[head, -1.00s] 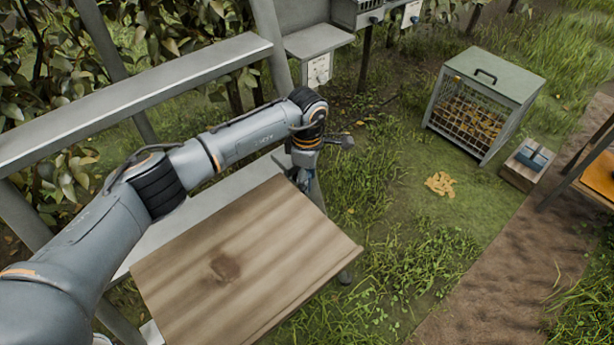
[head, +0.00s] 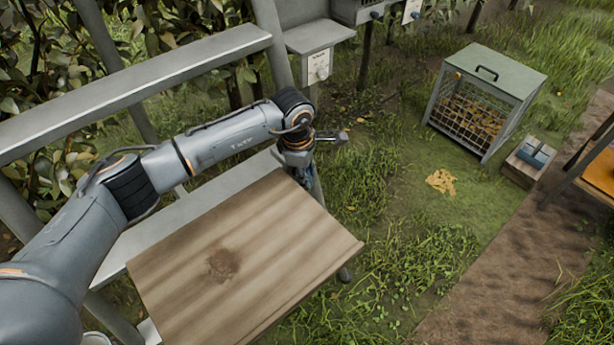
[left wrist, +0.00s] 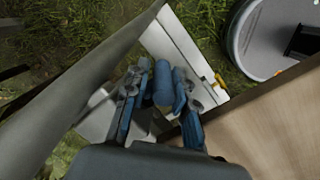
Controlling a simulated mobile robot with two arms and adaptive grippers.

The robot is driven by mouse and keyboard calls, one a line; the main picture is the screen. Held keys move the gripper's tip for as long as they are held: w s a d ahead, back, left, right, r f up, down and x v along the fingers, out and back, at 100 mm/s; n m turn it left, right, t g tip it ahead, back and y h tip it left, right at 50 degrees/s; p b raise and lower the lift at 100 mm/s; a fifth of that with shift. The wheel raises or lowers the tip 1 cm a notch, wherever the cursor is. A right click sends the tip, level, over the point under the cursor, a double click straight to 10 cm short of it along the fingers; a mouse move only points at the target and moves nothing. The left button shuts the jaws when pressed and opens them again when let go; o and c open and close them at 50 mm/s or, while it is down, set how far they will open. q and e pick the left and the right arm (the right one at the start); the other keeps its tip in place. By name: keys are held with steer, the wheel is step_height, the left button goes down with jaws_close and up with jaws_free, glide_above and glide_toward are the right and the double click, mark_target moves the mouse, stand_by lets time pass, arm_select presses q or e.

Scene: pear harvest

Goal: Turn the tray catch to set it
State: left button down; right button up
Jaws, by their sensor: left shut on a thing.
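The wooden tray (head: 245,265) lies in front of me beside a grey metal frame. My left gripper (head: 304,180) is at the tray's far corner, pointing down. In the left wrist view, my left gripper (left wrist: 160,100) has its blue-grey fingers closed around a blue rounded piece (left wrist: 163,82), which looks like the catch's handle. It sits over a pale metal bar (left wrist: 180,40) beside the tray's edge (left wrist: 265,105). In the head view the gripper and wrist hide the catch, so I cannot tell its angle. My right gripper is not in view.
The grey rail (head: 130,95) runs behind my left arm. A mesh cage (head: 485,100) with a green lid stands on the grass, with a wooden box (head: 525,165) to its right. A yellow heap (head: 441,181) lies on the ground. Grass right of the tray is open.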

arm_select(q)
steer(key=shift+t+h+b, duration=0.4)
steer(key=c, duration=1.1)
jaws_free()
